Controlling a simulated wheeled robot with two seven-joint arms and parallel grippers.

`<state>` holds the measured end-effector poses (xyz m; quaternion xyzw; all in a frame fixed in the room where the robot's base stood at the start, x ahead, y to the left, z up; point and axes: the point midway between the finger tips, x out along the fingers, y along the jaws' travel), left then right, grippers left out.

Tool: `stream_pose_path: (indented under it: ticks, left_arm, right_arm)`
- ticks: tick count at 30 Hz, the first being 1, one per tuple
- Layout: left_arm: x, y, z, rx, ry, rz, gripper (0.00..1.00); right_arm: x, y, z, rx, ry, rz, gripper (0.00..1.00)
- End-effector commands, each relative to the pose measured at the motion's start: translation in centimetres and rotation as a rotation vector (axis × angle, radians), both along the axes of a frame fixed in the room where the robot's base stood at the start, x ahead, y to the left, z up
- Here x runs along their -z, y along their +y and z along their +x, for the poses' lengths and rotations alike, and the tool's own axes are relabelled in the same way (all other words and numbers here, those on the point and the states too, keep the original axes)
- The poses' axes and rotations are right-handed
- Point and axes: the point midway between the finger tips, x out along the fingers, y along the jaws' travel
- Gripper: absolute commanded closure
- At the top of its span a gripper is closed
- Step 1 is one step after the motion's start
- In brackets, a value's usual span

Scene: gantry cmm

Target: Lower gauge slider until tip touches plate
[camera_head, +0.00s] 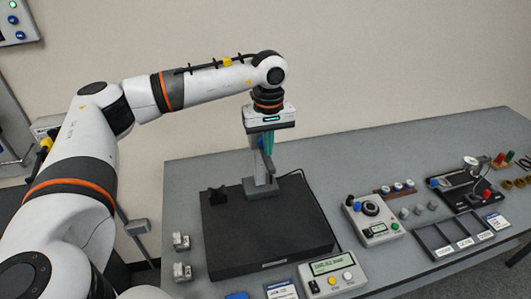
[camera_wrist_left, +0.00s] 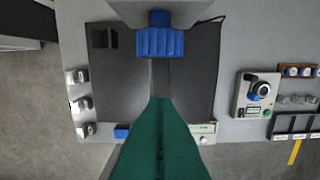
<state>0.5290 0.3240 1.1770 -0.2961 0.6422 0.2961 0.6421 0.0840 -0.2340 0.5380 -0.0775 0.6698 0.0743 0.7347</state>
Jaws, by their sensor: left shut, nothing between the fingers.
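The dark plate (camera_head: 235,235) lies on the grey table. A grey gauge stand (camera_head: 262,185) rises from its back part. My left gripper (camera_head: 268,153) points down at the top of this stand, with teal fingers that are shut and empty. In the left wrist view the shut fingers (camera_wrist_left: 160,105) are over the plate (camera_wrist_left: 190,80). A blue ribbed knob (camera_wrist_left: 160,40) shows ahead of the fingertips, with a visible gap between them. The slider and its tip are hidden or too small to make out, so their height above the plate cannot be told.
A control box with a display (camera_head: 333,275) stands at the plate's front right corner. A box with a dial (camera_head: 372,220) and a compartment tray (camera_head: 455,238) are to the right. Small metal blocks (camera_head: 181,256) lie left of the plate. A black block (camera_head: 217,195) sits on the plate.

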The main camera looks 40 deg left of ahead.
Motion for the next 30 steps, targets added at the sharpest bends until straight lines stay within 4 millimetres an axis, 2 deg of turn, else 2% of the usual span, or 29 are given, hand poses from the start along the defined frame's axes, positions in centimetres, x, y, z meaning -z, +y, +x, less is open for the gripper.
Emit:
stream_pose_path:
  ticks: [14, 30]
  left_arm:
    - [1.7, 0.0, 0.0, 0.000, 0.000, 0.000, 1.00]
    - [2.1, 0.0, 0.0, 0.000, 0.000, 0.000, 1.00]
  right_arm:
    - [1.4, -0.1, 0.0, 0.000, 0.000, -0.001, 0.64]
    - [1.6, -0.3, 0.0, 0.000, -0.001, -0.003, 0.64]
